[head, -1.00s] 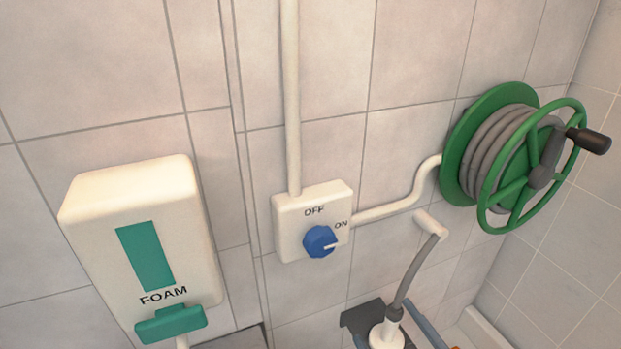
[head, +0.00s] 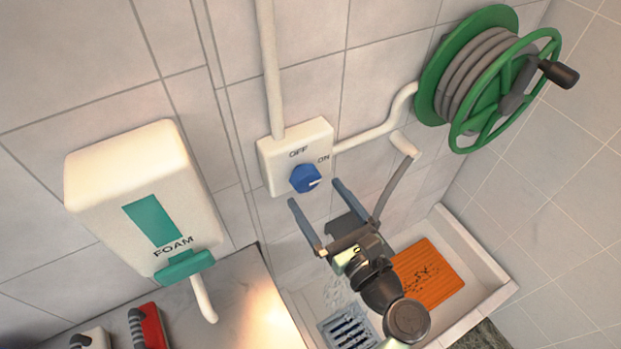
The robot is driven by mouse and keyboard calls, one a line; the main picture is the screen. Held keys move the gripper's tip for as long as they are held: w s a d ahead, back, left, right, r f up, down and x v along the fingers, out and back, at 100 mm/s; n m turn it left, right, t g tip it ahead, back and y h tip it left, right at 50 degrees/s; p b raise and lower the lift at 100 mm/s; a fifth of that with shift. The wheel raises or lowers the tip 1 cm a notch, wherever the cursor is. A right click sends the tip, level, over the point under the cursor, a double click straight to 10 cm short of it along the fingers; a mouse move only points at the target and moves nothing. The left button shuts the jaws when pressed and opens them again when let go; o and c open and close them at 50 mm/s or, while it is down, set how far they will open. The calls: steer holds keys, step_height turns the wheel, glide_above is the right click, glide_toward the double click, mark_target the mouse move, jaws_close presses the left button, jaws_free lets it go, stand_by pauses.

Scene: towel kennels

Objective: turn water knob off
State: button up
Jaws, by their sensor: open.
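The blue water knob (head: 305,179) sits on a white wall box (head: 272,158) marked OFF at the top and ON at the right. The knob's white pointer line points right, toward ON. My gripper (head: 319,195) is open and empty in the head view, with its two fingers reaching up toward the knob. In the picture the fingertips lie just below the knob, one to its left and one to its right. I cannot tell how far they are from the wall.
A white foam dispenser (head: 118,195) hangs left of the box. A green hose reel (head: 470,70) is at the upper right, joined to the box by a white pipe. Below is a white basin with an orange mat (head: 428,278) and a drain grate (head: 348,328). A counter holds a red-handled tool (head: 147,328).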

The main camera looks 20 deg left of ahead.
mark_target(310, 186)
steer(key=shift+x, duration=1.8)
steer(key=c, duration=1.3)
steer(key=shift+c, duration=0.2)
